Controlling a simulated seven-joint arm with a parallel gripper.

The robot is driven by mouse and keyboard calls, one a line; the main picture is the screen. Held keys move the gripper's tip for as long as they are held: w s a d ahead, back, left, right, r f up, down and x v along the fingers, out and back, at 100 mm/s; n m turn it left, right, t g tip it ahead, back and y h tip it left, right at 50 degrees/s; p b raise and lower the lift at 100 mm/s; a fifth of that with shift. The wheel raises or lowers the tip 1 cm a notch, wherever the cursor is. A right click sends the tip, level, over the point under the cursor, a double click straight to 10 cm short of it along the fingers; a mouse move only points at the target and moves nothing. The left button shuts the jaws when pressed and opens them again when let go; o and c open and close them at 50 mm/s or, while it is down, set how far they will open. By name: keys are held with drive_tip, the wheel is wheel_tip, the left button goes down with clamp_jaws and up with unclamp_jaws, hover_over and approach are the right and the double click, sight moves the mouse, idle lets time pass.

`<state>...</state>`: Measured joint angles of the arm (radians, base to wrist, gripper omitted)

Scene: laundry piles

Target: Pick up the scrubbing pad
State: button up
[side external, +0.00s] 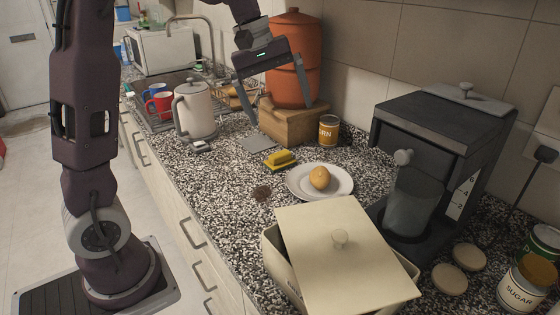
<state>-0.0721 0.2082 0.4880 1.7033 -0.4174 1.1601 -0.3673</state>
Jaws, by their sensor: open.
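A yellow block with a darker underside, which looks like the scrubbing pad (281,160), lies on the speckled counter near the middle of the side external view. My gripper (280,114) is open and empty, with its fingers pointing down. In the picture it is above and slightly behind the yellow block, apart from it. A flat grey square (258,143) lies on the counter just behind the block, below the left finger. Nothing hides the top of the yellow block.
A plate (341,188) with a round yellowish food item (319,177) sits right of the block. A tin (328,130), wooden box (293,127) and terracotta container (310,80) stand behind. A kettle (195,112) is left; a cream lidded bin (335,258) is in front.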

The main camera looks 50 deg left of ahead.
drive_tip(key=w+a+f+n, duration=0.3)
drive_tip(key=w+a+f, duration=0.1)
drive_tip(key=w+a, duration=0.15)
drive_tip(key=n+g+y, duration=0.2)
drive_tip(key=n+g, duration=0.1)
hover_over(281, 154)
drive_tip(key=d, duration=0.1)
drive_tip(key=f, duration=1.3)
drive_tip(key=shift+w+d, duration=0.2)
drive_tip(key=f, duration=0.5)
drive_tip(key=a+f, duration=0.1)
drive_tip(key=f, duration=0.1)
drive_tip(key=shift+s+a+f, duration=0.1)
drive_tip(key=shift+s+f, duration=0.1)
drive_tip(key=shift+f, duration=0.15)
drive_tip(key=c, duration=1.3)
wheel_tip(281, 154, up, 10)
drive_tip(key=shift+r, duration=0.1)
